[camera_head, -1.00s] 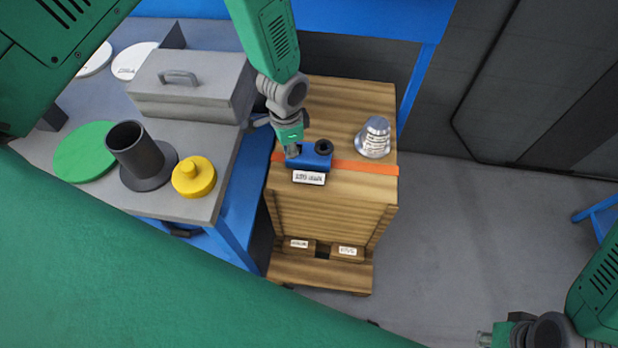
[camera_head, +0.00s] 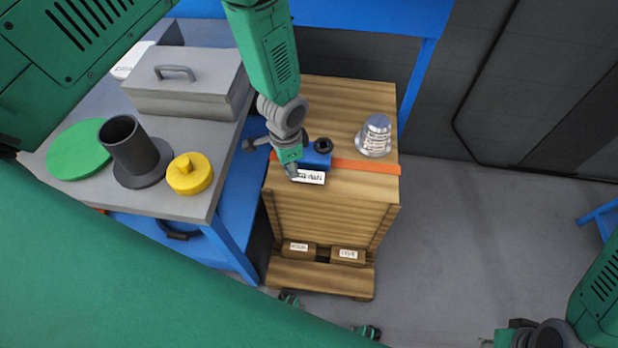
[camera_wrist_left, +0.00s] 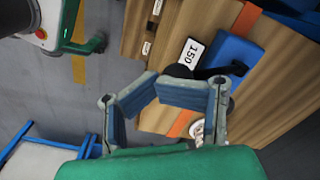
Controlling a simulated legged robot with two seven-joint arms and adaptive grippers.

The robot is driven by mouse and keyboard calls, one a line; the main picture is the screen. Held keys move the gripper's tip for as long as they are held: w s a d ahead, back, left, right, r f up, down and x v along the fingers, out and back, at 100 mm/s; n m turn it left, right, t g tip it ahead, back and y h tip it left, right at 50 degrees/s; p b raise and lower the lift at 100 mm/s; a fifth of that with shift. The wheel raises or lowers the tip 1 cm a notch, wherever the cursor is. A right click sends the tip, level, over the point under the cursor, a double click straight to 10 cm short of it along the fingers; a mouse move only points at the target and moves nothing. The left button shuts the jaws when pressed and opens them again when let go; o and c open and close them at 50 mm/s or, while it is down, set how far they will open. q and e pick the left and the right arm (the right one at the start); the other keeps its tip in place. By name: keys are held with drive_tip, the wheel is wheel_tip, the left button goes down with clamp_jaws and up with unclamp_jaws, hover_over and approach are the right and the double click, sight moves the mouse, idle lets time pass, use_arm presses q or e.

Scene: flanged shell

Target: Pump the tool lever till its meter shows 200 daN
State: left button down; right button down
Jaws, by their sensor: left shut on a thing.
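The blue tool (camera_head: 318,160) lies on top of the wooden crate (camera_head: 345,95), on an orange strap. Its white meter (camera_head: 308,177) faces my head camera; in the left wrist view the meter (camera_wrist_left: 190,52) shows 150. My left gripper (camera_head: 292,172) is at the tool's left front, beside the meter. In the left wrist view its fingertips (camera_wrist_left: 158,85) are closed at the end of the dark lever (camera_wrist_left: 208,72); the fingers hide part of the grip. My right gripper (camera_head: 505,338) is cut off at the lower right edge, so its jaws cannot be judged.
A silvery flanged shell (camera_head: 374,135) stands on the crate, right of the tool. On the grey table (camera_head: 190,208) at left are a grey toolbox (camera_head: 190,85), a dark cylinder (camera_head: 130,150), a yellow part (camera_head: 189,175) and a green disc (camera_head: 78,150). Floor right of the crate is clear.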

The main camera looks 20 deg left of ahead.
use_arm(q)
drive_tip(key=shift+w+a+f+b, duration=0.25)
drive_tip(key=shift+w+f+b, duration=0.1)
drive_tip(key=shift+f, duration=0.3)
drive_tip(key=shift+s+f+b, duration=0.3)
drive_tip(key=shift+f+b, duration=0.1)
drive_tip(key=shift+f, duration=0.2)
wheel_tip(320, 180, up, 3)
drive_tip(key=p, duration=0.2)
drive_tip(key=shift+f+p, duration=0.2)
drive_tip(key=shift+p, duration=0.2)
wheel_tip(320, 180, up, 7)
drive_tip(key=p, duration=0.5)
drive_tip(key=shift+s+d, duration=0.3)
drive_tip(key=shift+a+f, duration=0.2)
drive_tip(key=shift+a, duration=0.1)
